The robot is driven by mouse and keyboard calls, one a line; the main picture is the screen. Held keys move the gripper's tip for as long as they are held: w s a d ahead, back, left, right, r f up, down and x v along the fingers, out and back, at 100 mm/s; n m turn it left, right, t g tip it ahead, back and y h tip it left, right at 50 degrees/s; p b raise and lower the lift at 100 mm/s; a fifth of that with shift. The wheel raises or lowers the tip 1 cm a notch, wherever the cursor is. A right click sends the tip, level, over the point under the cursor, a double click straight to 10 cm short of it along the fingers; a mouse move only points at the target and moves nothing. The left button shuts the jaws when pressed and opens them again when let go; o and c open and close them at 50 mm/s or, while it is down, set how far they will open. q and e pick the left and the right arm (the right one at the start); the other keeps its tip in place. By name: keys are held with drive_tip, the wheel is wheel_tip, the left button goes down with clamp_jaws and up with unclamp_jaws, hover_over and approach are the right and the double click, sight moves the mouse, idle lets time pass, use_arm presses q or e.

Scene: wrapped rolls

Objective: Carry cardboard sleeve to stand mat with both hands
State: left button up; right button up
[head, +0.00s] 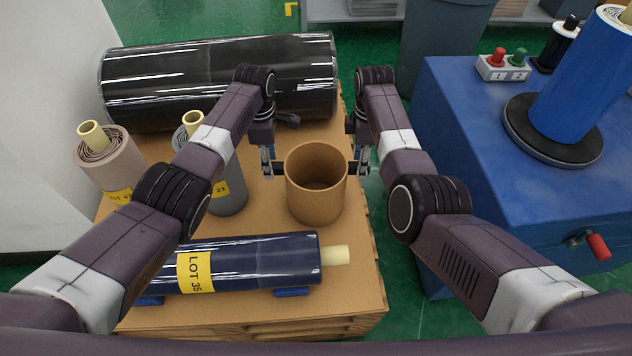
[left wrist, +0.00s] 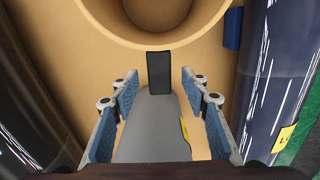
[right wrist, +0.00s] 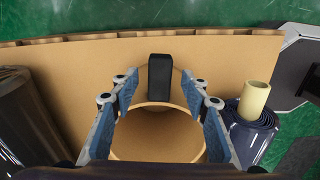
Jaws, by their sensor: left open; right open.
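The cardboard sleeve (head: 299,200), a hollow tan cylinder, stands upright on the brown pallet top, with its open end up. My left gripper (head: 270,168) is at its left side, near the rim, open and empty. My right gripper (head: 361,168) is at its right side at a similar height, also open. In the left wrist view the sleeve (left wrist: 105,12) lies beyond the open fingers (left wrist: 159,85). In the right wrist view its rim (right wrist: 125,145) shows between and below the open fingers (right wrist: 160,85). I cannot make out a stand mat for certain.
A long black wrapped roll (head: 180,80) lies behind. A blue LOT 35 roll (head: 260,262) lies in front. Beige (head: 108,165) and grey (head: 232,195) rolls stand left. At right, a blue table (head: 465,150) bears a black disc (head: 520,135) with a blue roll (head: 570,90).

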use_arm(q)
drive_tip(key=shift+f, duration=2.05)
use_arm(e)
drive_tip(key=shift+f, duration=2.05)
use_arm(q)
drive_tip(key=shift+c, duration=0.4)
use_arm(e)
drive_tip(key=shift+c, duration=0.4)
use_arm(q)
clamp_jaws()
use_arm(e)
clamp_jaws()
